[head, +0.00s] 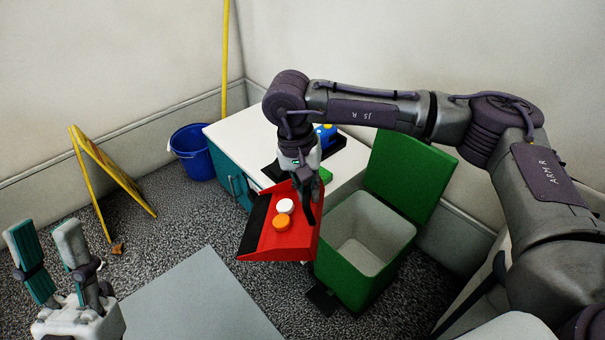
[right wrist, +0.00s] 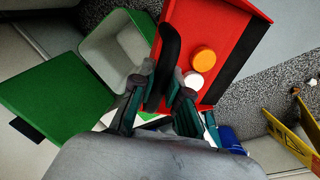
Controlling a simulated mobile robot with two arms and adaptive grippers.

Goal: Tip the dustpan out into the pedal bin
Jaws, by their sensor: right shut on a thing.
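The red dustpan (head: 290,240) has a black lip and carries a white round piece (head: 285,205) and an orange round piece (head: 281,222). My right gripper (head: 311,190) is shut on its black handle, which shows in the right wrist view (right wrist: 168,60). The dustpan is held in the air, just left of the bin opening. The green pedal bin (head: 349,280) has its lid (head: 408,178) raised, and its pale inside (head: 366,240) looks empty where visible. My left gripper (head: 58,262) is at the lower left, fingers apart and empty.
A white-topped cabinet (head: 240,130) stands behind the dustpan, with a dark tray and a blue item (head: 326,135) on it. A blue bucket (head: 192,153) and a yellow folding sign (head: 108,175) stand at the left. A small brown scrap (head: 117,249) lies on the speckled floor.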

